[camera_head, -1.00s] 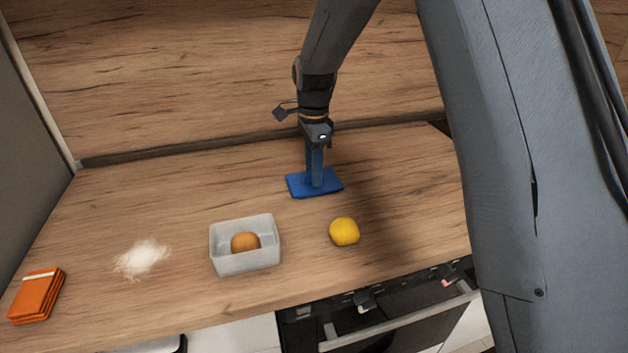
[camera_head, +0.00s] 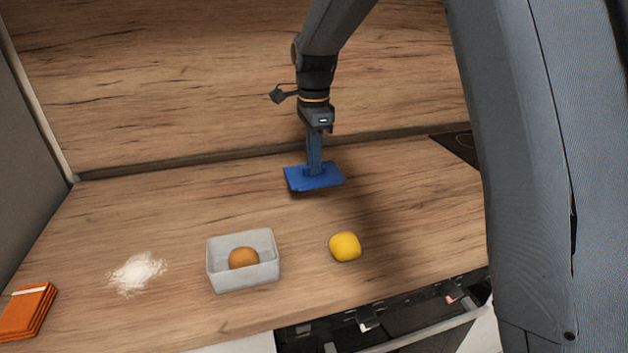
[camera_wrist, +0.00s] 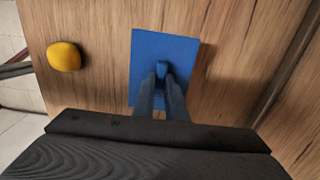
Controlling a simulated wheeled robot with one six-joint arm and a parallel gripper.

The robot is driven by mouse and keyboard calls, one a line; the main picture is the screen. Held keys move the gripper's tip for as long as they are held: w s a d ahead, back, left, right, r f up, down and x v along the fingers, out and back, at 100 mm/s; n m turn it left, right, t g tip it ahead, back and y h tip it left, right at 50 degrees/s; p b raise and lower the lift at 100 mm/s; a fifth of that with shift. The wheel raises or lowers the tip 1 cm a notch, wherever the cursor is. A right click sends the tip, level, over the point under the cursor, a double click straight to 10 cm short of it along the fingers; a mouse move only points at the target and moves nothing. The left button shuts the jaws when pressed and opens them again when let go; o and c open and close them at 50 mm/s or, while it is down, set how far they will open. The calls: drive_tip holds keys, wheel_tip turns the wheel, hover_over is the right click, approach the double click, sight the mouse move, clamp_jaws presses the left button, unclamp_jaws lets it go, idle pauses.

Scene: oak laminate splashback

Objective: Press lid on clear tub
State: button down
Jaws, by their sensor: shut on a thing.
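The clear tub (camera_head: 243,277) is a pale, see-through rectangular box without a lid on it, near the front of the counter. A round orange-brown item (camera_head: 243,258) lies inside it. The lid (camera_head: 298,179) is a flat blue rectangle with a raised grip in its middle. My gripper (camera_head: 314,168) is shut on that grip and holds the lid above the counter, behind and to the right of the tub. In the wrist view the lid (camera_wrist: 150,52) hangs flat below my fingers (camera_wrist: 162,88). The tub is not in the wrist view.
A yellow lemon-like fruit (camera_head: 345,247) lies right of the tub and shows in the wrist view (camera_wrist: 64,57). A white powder patch (camera_head: 136,272) and folded orange cloths (camera_head: 27,311) are to the left. A dark hob (camera_head: 458,146) is at back right. The wooden splashback stands behind.

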sight(305, 179)
drive_tip(key=r, duration=0.3)
drive_tip(key=shift+s+a+r, duration=0.1)
drive_tip(key=shift+s+a, duration=0.1)
drive_tip(key=shift+a, duration=0.05)
drive_tip(key=shift+s+a+r+p, duration=0.2)
drive_tip(key=shift+s+a+p, duration=0.2)
drive_tip(key=shift+s+a, duration=0.1)
drive_tip(key=shift+s+a+r+p, duration=0.2)
drive_tip(key=shift+s+a+p, duration=0.2)
drive_tip(key=shift+a, duration=0.05)
drive_tip(key=s+a+r+p, duration=0.1)
drive_tip(key=s+a+p, duration=0.5)
drive_tip(key=s, duration=0.4)
drive_tip(key=s+a+r+p, duration=0.2)
drive_tip(key=s+a+p, duration=0.5)
drive_tip(key=s, duration=0.3)
drive_tip(key=shift+s+a+r, duration=0.15)
drive_tip(key=shift+s+a, duration=0.05)
drive_tip(key=shift+p, duration=0.55)
drive_tip(key=shift+f+b, duration=1.45)
drive_tip(key=shift+f, duration=2.3)
drive_tip(key=shift+p, duration=0.55)
drive_tip(key=shift+f+p, duration=0.3)
drive_tip(key=shift+f, duration=0.15)
